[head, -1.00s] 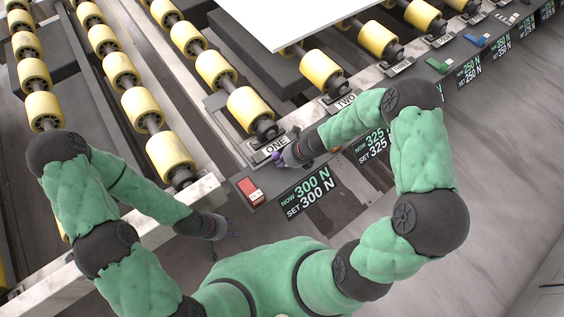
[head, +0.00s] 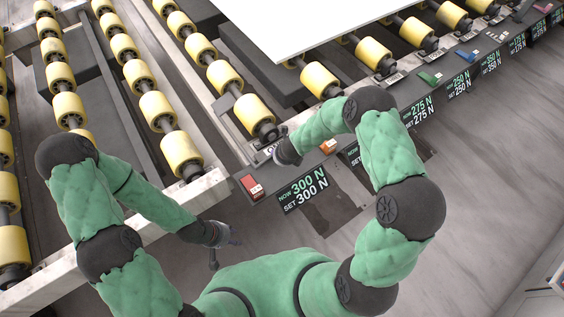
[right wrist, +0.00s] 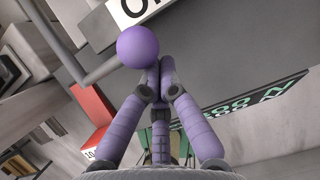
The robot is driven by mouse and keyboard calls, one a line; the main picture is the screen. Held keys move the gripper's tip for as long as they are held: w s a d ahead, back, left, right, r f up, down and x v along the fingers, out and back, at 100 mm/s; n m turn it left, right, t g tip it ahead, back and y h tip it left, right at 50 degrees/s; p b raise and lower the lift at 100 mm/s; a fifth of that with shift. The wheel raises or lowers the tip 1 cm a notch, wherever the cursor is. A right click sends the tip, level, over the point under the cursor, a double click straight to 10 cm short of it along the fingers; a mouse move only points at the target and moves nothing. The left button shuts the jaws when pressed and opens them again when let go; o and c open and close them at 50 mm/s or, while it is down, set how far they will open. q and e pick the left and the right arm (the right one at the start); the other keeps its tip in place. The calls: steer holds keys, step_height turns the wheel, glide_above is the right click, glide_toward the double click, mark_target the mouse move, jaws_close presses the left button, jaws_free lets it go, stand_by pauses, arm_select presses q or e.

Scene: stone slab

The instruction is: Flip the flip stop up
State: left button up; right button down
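In the right wrist view a purple ball (right wrist: 145,47) sits on the end of a bent grey rod (right wrist: 100,72). It looks like the handle of the flip stop; the stop itself is hidden. My right gripper (right wrist: 155,88) has its purple fingers drawn together, with their tips right at the ball's lower edge. I cannot tell whether they touch it. In the head view the right hand is at the near roller rail, its fingers hidden by the wrist.
Rows of yellow rollers (head: 239,113) run along the rails. A white slab (head: 290,25) lies over the rollers at the top. A red block (head: 252,186) and the 300 N display (head: 303,190) are beside the right hand. Grey floor (head: 480,190) is open at the right.

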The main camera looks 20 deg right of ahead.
steer(key=shift+w+a+r+t+h+p, duration=0.1)
steer(key=shift+a+r+t+h+p, duration=0.1)
steer(key=shift+r, duration=0.25)
steer(key=shift+w+a+r+t+h+p, duration=0.1)
steer(key=shift+r+h+p, duration=0.1)
steer(key=shift+r, duration=0.2)
steer(key=shift+s+a+r+n+h, duration=0.15)
steer(key=shift+r+n+h, duration=0.15)
steer(key=shift+r+h, duration=0.15)
arm_select(q)
steer(key=shift+s+f+b, duration=0.3)
steer(key=shift+f+b, duration=0.3)
steer(key=shift+b, duration=0.3)
steer(key=shift+s+f+b, duration=0.25)
steer(key=shift+f+b, duration=0.35)
steer(key=shift+b, duration=0.3)
arm_select(e)
steer(key=s+a+r+n+t+h, duration=0.2)
steer(key=a+r+t+h, duration=0.2)
steer(key=a+h, duration=0.3)
steer(key=shift+s+a+r+t+h, duration=0.25)
steer(key=shift+r+h, duration=0.3)
steer(key=shift+h, duration=0.4)
arm_select(q)
steer(key=shift+s+a, duration=0.1)
arm_select(e)
steer(key=shift+a, duration=0.1)
